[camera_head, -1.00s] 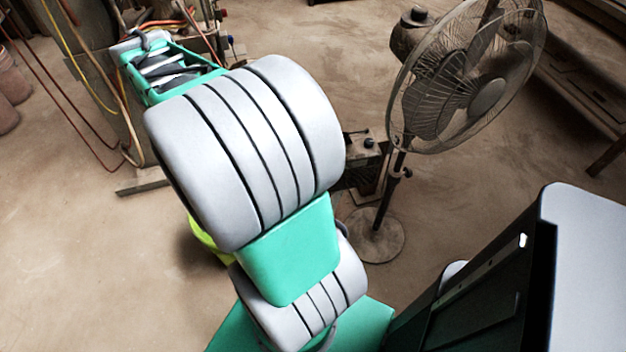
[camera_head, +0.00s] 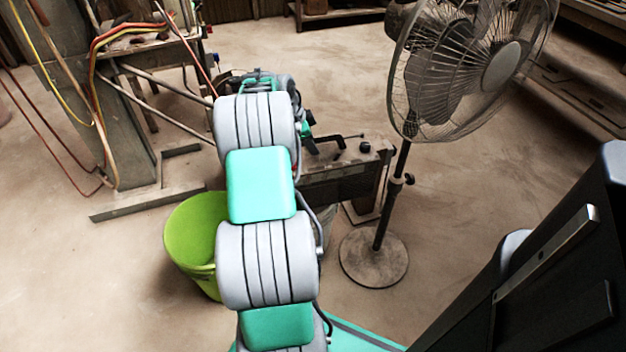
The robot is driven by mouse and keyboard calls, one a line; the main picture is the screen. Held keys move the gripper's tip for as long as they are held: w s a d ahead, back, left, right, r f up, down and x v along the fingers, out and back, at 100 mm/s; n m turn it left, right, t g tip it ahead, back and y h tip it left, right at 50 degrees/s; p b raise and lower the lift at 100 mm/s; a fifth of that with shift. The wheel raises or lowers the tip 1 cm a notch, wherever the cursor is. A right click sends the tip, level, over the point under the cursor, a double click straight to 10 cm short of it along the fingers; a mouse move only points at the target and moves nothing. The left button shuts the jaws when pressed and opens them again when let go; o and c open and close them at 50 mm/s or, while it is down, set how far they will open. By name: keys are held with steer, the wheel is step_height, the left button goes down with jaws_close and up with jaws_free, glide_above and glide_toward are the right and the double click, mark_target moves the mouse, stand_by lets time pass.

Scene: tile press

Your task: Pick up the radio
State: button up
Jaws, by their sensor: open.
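I cannot make out a radio for sure in the head view.
A green bucket (camera_head: 192,232) stands on the floor left of my arm, partly covered by it. A standing fan (camera_head: 455,75) is right of the bench. A metal frame with hoses (camera_head: 100,130) stands at left. Open floor lies at far left and right of the fan base.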

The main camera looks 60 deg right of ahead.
steer(key=shift+f, duration=0.2)
stand_by(0.5)
jaws_close()
stand_by(0.4)
stand_by(0.9)
steer(key=shift+w+r, duration=0.1)
steer(key=shift+r, duration=0.1)
